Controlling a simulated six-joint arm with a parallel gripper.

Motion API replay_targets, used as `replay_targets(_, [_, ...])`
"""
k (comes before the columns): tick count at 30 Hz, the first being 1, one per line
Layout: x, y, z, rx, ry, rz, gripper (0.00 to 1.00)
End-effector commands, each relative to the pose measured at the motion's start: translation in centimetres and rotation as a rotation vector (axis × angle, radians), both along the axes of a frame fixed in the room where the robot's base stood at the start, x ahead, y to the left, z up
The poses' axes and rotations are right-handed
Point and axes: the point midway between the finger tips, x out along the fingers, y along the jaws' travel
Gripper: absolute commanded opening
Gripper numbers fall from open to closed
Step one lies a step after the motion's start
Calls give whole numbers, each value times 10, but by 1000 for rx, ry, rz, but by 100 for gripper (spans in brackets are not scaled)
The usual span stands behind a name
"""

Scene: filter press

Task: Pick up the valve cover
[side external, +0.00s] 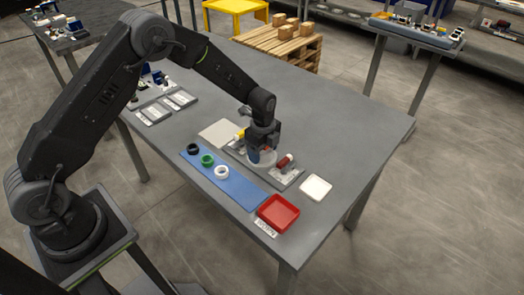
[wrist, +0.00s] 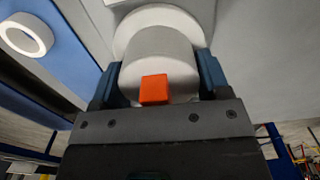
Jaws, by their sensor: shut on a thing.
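The valve cover, a pale grey-white round piece with a wide flange and a narrower knob, fills the middle of the wrist view (wrist: 158,50). An orange square shows at the near end of its knob. My gripper (wrist: 160,80) has its blue fingers on both sides of the knob and is shut on it. In the side view my gripper (side external: 263,152) points down over the grey fixture plate (side external: 290,179), with the cover's pale flange (side external: 262,160) just under the fingers. I cannot tell whether the flange touches the plate.
A dark red cylinder (side external: 285,160) and a yellow part (side external: 240,135) are close beside my gripper. A blue mat (side external: 240,189) holds a black, a green and a white ring (side external: 222,172). The table's right side is clear.

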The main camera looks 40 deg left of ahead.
Motion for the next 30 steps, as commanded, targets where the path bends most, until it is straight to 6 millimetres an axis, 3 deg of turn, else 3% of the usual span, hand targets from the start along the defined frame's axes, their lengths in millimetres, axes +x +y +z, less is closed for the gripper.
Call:
replay_targets(11, [1,0,7,0,-3,0,44])
replay_targets(18, [1,0,42,0,-5,0,44])
replay_targets(30, [-31,72,88,0,-3,5,44])
